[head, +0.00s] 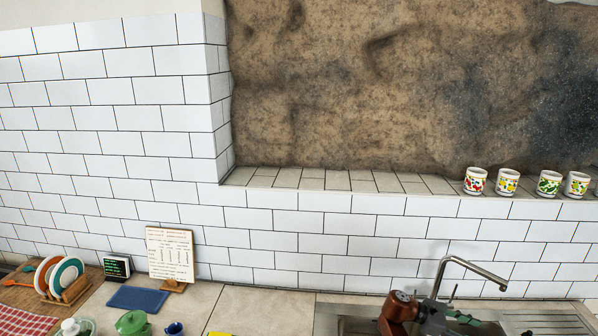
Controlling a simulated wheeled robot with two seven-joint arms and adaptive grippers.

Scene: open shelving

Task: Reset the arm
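A reddish-brown and dark grey-green jointed form (432,314) shows at the bottom edge of the head view, right of the middle. It looks like the end of my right arm with its gripper, in front of the sink and below the tap. It is cut off by the frame, and I cannot tell whether its fingers are open or shut. I see nothing held in it. My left arm and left gripper are not in view.
A metal tap (470,267) rises behind the sink (350,326). Several patterned cups (508,183) stand on the tiled ledge. A plate rack (70,292), a sign on a stand (170,255), a blue mat (138,298) and a green pot (132,323) occupy the left counter. The counter's middle (262,306) is mostly clear.

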